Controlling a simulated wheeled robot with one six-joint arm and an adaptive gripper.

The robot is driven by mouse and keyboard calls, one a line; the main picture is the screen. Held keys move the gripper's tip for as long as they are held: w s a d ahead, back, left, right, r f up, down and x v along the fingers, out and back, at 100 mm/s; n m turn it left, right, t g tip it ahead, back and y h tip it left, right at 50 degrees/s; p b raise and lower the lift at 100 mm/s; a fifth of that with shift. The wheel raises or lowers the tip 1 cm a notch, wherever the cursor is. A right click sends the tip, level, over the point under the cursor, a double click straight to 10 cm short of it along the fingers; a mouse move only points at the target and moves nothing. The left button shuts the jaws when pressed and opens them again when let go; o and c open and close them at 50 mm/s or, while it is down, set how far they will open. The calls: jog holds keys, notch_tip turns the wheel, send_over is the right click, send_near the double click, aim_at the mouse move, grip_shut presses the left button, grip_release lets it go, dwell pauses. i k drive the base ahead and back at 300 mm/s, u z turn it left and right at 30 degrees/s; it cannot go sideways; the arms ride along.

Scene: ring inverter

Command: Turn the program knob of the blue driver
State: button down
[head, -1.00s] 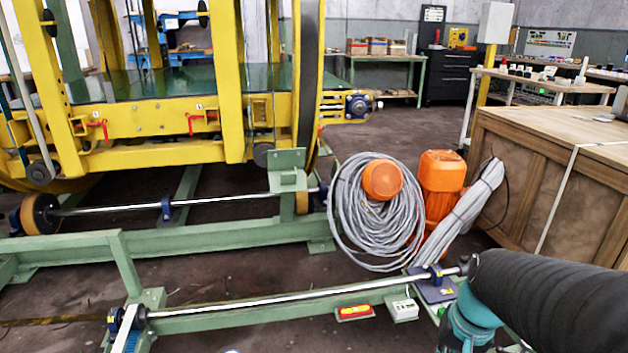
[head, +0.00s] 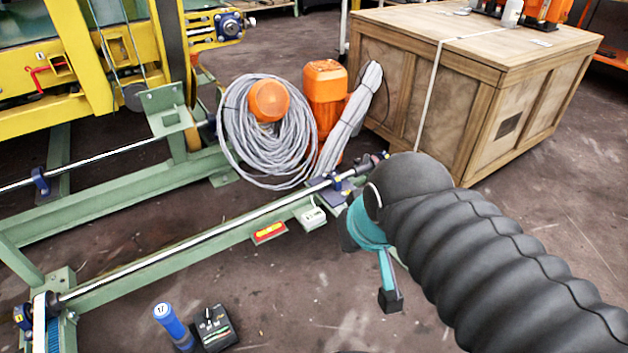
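A blue cylindrical device (head: 171,323) with a white top marked with a number stands on the floor at the bottom left. It is the only blue thing here that looks like a driver; I cannot make out its knob for certain. It stands next to a small black box (head: 214,327) with coloured markings and a small upright part on top. My gripper (head: 388,290), teal with a black tip, is at the end of my black-sleeved arm, right of and above the blue device and well apart from it. The sleeve hides part of it; I see nothing held.
A green frame with a long steel shaft (head: 200,242) runs behind the blue device. A red-yellow item (head: 269,232) and a white box (head: 313,217) sit along it. A grey cable coil (head: 265,152), an orange motor (head: 325,92) and a wooden crate (head: 470,75) stand behind. Open floor lies between.

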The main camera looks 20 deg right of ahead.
aim_at(208, 314)
jog(key=z, duration=0.25)
jog(key=k, duration=0.45)
jog(key=u, duration=0.95)
jog(key=i, duration=0.35)
jog(key=u, duration=0.4)
